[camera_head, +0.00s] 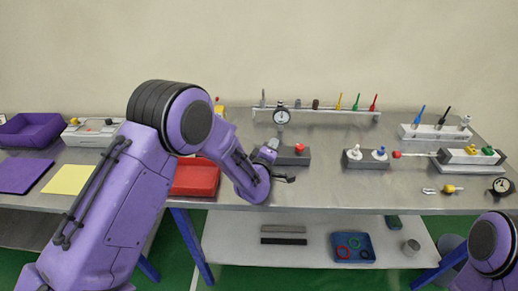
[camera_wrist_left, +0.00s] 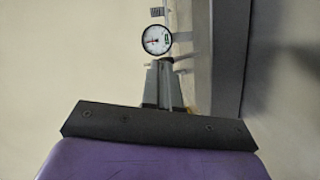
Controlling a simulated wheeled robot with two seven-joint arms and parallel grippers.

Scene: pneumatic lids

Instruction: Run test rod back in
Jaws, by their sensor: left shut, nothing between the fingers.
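The test rod (camera_head: 418,155) is a thin bar with a red ball knob (camera_head: 397,154) at its left end. It sticks out to the left from a white and grey block (camera_head: 462,161) with green and yellow knobs on top. My left gripper (camera_head: 289,179) is shut and empty, over the table's front part, well left of the rod and knob. Its fingers also show close together in the left wrist view (camera_wrist_left: 165,86), with a dial gauge beyond.
A dark block with a red button (camera_head: 299,149) stands just behind my left gripper. The table front between is clear.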

